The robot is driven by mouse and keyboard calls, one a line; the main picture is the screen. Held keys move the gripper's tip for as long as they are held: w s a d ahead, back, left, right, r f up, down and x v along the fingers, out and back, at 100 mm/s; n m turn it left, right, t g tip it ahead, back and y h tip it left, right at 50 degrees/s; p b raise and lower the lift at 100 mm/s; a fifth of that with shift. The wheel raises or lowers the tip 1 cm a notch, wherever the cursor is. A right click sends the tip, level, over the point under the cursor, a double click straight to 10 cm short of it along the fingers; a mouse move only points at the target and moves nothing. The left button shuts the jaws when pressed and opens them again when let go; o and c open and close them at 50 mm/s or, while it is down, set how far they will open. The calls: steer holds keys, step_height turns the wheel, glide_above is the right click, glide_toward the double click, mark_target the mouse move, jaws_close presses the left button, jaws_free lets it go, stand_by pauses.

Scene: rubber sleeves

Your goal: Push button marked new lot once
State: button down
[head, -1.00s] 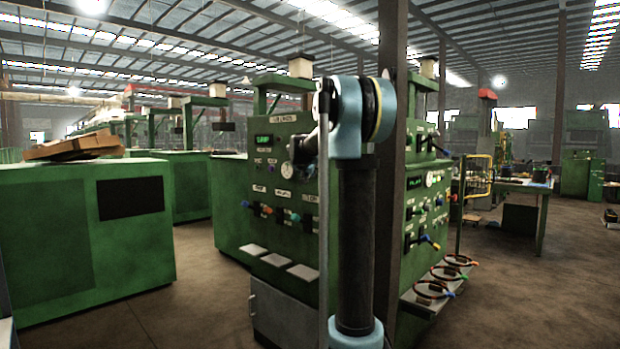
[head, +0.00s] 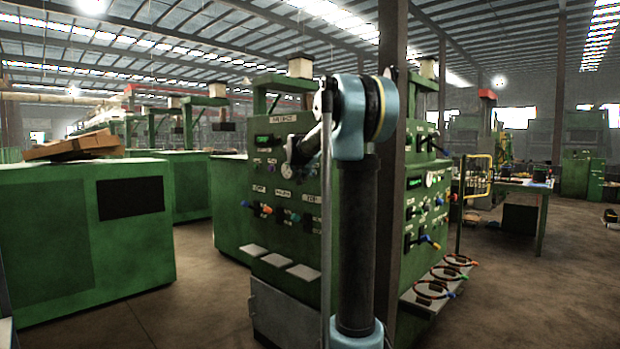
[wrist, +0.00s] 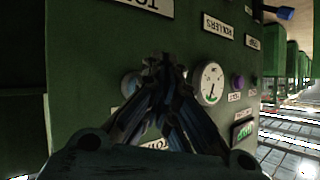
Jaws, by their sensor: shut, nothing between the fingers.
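The wrist view is upside down and faces a green machine panel (wrist: 95,45). My gripper (wrist: 168,64) is shut and empty, its dark fingers together close in front of the panel. A grey round button (wrist: 130,84) shows partly behind the fingers, just left of the tips; I cannot tell whether they touch it. A label (wrist: 154,143) beyond the fingers is partly covered; a cut-off label (wrist: 150,5) at the top edge seems to end in "LOT". I cannot read "new lot" in full. In the head view the panel (head: 280,225) stands behind my arm, which hides part of it.
A white dial gauge (wrist: 208,83) sits right of the fingers, with a purple button (wrist: 238,82) and a green display (wrist: 243,131) beyond. A "ROLLERS" label (wrist: 218,27) is above. A dark pillar (head: 392,120) stands right behind my arm. Open floor (head: 185,300) lies left of the panel.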

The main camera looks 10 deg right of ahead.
steer(key=s+a, duration=0.1)
steer(key=a, duration=0.1)
steer(key=s+a, duration=0.2)
stand_by(0.5)
stand_by(0.5)
steer(key=s+f+n+g+y, duration=0.1)
steer(key=s+f+n+g, duration=0.1)
steer(key=s+f, duration=0.9)
steer(key=s+d+f+n+g+y, duration=0.1)
steer(key=s+f+g, duration=0.3)
steer(key=s+f, duration=0.8)
steer(key=s+f+n+g+y, duration=0.1)
steer(key=s+f+n+g, duration=0.2)
steer(key=s+f, duration=0.9)
steer(key=s, duration=1.9)
steer(key=shift+s+d+g, duration=0.15)
steer(key=shift+s+g, duration=0.15)
steer(key=shift+g, duration=0.1)
